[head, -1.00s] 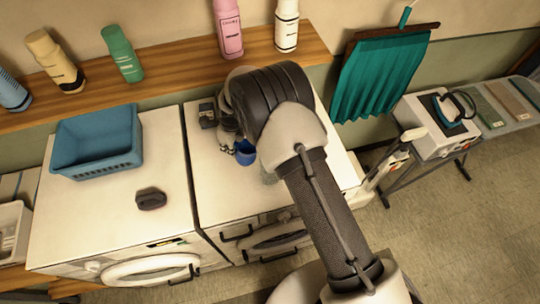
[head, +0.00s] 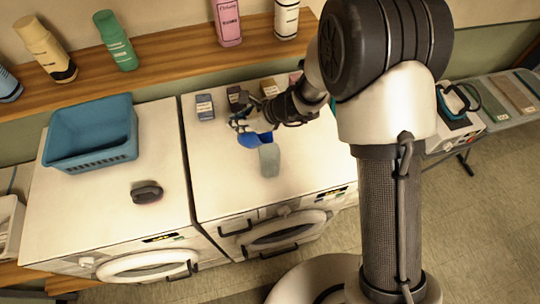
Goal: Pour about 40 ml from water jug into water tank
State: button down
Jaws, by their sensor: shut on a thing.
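The blue water jug (head: 250,140) is above the right-hand machine top, in my gripper (head: 243,123). My gripper is shut on it, reaching in from the right. The jug looks tilted, its right end close to the top of a pale, translucent container (head: 269,161), which looks like the water tank. That container stands upright on the white top. I cannot tell whether water is flowing, nor the level in either vessel.
Several small boxes, including a grey-blue one (head: 205,107), stand behind the jug. A blue basket (head: 92,132) and a dark object (head: 146,192) are on the left machine. Bottles line the wooden shelf (head: 165,60). An iron (head: 459,100) is at right.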

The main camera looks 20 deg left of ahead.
jog(key=shift+d+y+b, duration=0.15)
jog(key=shift+y+b, duration=0.45)
jog(key=shift+b, duration=0.65)
jog(key=shift+d+r+y+b, duration=0.2)
jog(key=shift+r+y+b, duration=0.25)
jog(key=shift+r+y, duration=0.1)
jog(key=shift+d+r, duration=0.1)
jog(key=shift+r, duration=0.05)
jog(key=shift+d+r+y+b, duration=0.15)
jog(key=shift+y+b, duration=0.2)
jog(key=shift+b, duration=0.1)
jog(key=shift+d+y+b, duration=0.2)
jog(key=shift+y+b, duration=0.2)
jog(key=shift+b, duration=0.45)
jog(key=shift+a, duration=0.2)
jog(key=shift+a, duration=0.35)
jog(key=shift+a+t+y+b, duration=0.3)
jog(key=shift+y+b, duration=0.1)
jog(key=shift+b, duration=0.25)
jog(key=shift+d+y+b, duration=0.25)
jog(key=shift+y+b, duration=0.55)
jog(key=shift+b, duration=1.15)
